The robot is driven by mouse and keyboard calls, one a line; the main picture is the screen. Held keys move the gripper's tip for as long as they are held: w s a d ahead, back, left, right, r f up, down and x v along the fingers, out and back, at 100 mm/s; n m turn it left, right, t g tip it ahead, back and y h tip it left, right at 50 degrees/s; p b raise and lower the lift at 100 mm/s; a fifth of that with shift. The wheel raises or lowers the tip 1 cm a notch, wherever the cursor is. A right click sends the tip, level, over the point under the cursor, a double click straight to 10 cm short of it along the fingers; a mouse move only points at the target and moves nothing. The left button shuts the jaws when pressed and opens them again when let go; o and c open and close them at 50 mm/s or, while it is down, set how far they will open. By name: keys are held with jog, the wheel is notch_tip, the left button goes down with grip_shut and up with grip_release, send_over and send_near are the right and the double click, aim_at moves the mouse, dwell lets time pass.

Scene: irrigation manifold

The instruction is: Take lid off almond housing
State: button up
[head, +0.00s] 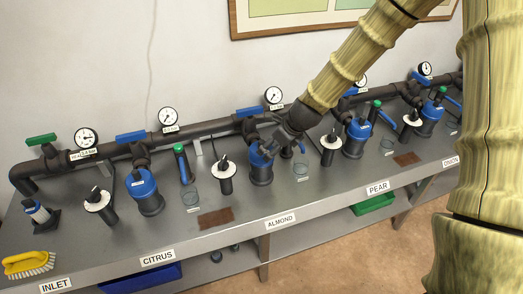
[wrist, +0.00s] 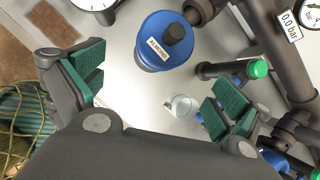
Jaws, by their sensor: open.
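The almond housing (head: 261,172) stands on the metal bench behind the ALMOND label, a dark cylinder with a blue lid. In the wrist view its blue lid (wrist: 168,42) shows from above with a dark knob and a tag reading ALMOND. The lid sits on the housing. My gripper (head: 277,142) is at the almond housing's top, partly covering it in the head view. In the wrist view my gripper (wrist: 160,92) has its green-padded fingers wide apart, with nothing between the pads. The lid lies beyond the fingertips, towards the top of the picture.
The citrus housing (head: 145,190) and pear housing (head: 355,138) stand to either side. A dark pipe (head: 210,128) with gauges and blue valve handles runs behind. A green-capped fitting (wrist: 258,69) and clear cup (wrist: 183,106) are close by. A yellow brush (head: 28,264) lies front left.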

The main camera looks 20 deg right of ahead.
notch_tip(320, 180, up, 3)
jog(key=w+m, duration=0.2)
jog(key=p, duration=0.1)
send_over(267, 151)
jog(key=shift+f, duration=2.1)
jog(key=shift+p+x, duration=1.05)
jog(key=shift+x, duration=0.4)
jog(key=shift+p+x, duration=0.35)
jog(key=shift+x, duration=0.85)
jog(key=shift+s+a, duration=0.1)
jog(key=shift+s, duration=0.1)
jog(key=c, duration=1.1)
